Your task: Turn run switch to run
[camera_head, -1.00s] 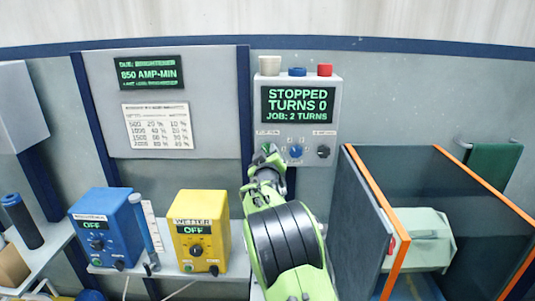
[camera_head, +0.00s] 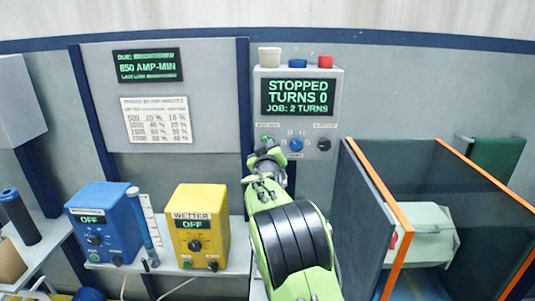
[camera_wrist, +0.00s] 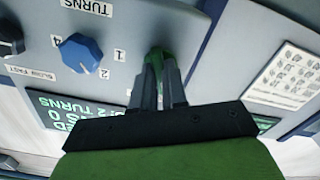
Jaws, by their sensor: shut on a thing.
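The control box (camera_head: 258,105) hangs on the back wall. Its screen (camera_head: 297,97) reads STOPPED, TURNS 0, JOB: 2 TURNS. The run switch (camera_wrist: 156,53) shows as a green knob in the wrist view, at the panel's lower row. My gripper (camera_wrist: 160,72) is shut on it, one finger on each side. In the head view my gripper (camera_head: 266,146) covers most of the switch, so its pointing direction is hidden. The blue turns knob (camera_head: 296,145) sits just right of my gripper, apart from it; it also shows in the wrist view (camera_wrist: 80,53).
A black speed knob (camera_head: 324,145) is further right on the panel. A tank with orange edges (camera_head: 378,190) stands close to the right of my arm. Blue (camera_head: 103,220) and yellow (camera_head: 200,225) dosing boxes stand on a shelf to the left.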

